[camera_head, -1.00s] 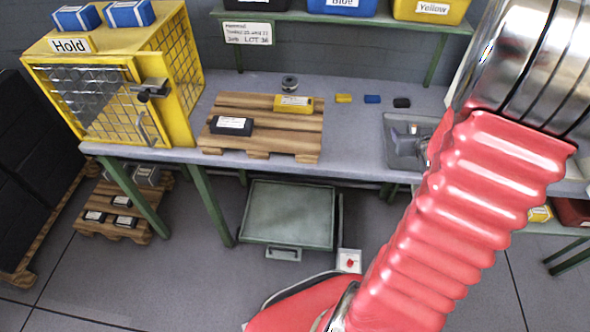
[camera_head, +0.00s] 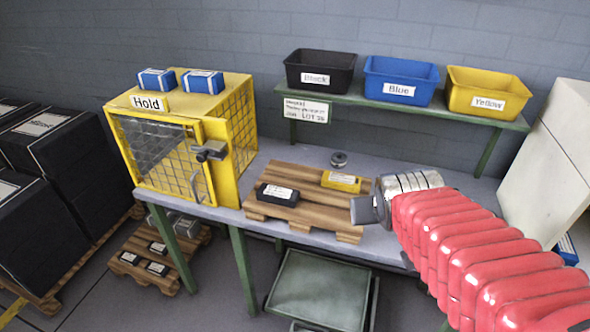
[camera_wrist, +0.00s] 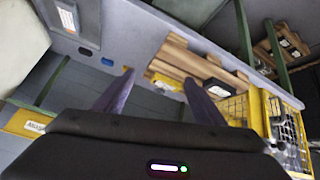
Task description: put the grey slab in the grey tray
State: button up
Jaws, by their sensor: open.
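My gripper (camera_head: 368,208) is in front of the right end of the wooden pallet on the bench in the head view. In the wrist view its two fingers (camera_wrist: 158,82) are spread with nothing between them. A grey, tray-like shape (camera_wrist: 88,20) with a white label lies on the bench at the upper left of the wrist view. I cannot tell whether the label is on the tray or on a slab in it. In the head view my arm hides that part of the bench. I cannot make out the grey slab for certain.
The bench pallet (camera_head: 300,222) holds a black labelled block (camera_head: 277,195) and a yellow one (camera_head: 341,181). A yellow Hold cage (camera_head: 228,150) stands left. A shelf (camera_head: 345,99) with black, blue and yellow bins runs behind. A white cabinet (camera_head: 555,150) is at right.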

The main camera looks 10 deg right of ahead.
jog(key=s+a+r+n+g+y, duration=0.1)
jog(key=s+a+r+n+y, duration=0.1)
jog(key=s+a, duration=0.7)
jog(key=a+y, duration=0.1)
jog(key=a, duration=0.2)
jog(key=shift+s+a+r+g, duration=0.2)
jog(key=shift+a+g, duration=0.1)
jog(key=shift+a, duration=0.1)
